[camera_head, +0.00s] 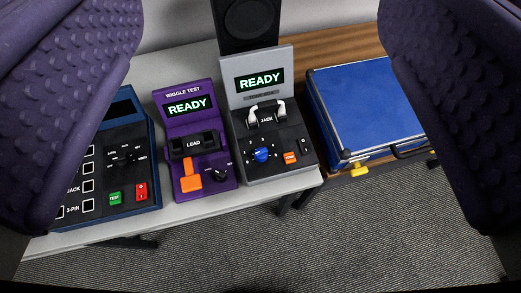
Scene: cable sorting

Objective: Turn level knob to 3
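My gripper (259,60) is open, with its two purple textured fingers wide apart at the left and right edges of the view and nothing between them. Beyond them, a grey test unit (243,109) has a blue knob (261,155) on its black panel, with small marks around it. A purple wiggle-test unit (172,127) has a black knob (219,175) at its lower right. A dark blue unit (151,181) at the left also has a small knob (127,154). The knob labels are too small to read, so I cannot tell which is the level knob or its setting.
The units stand on a light table (285,190). The grey unit has an orange button (290,157); the purple unit has an orange lever (190,175). Both screens read READY. A blue case (365,105) lies at the right, and a black speaker (247,20) stands behind.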

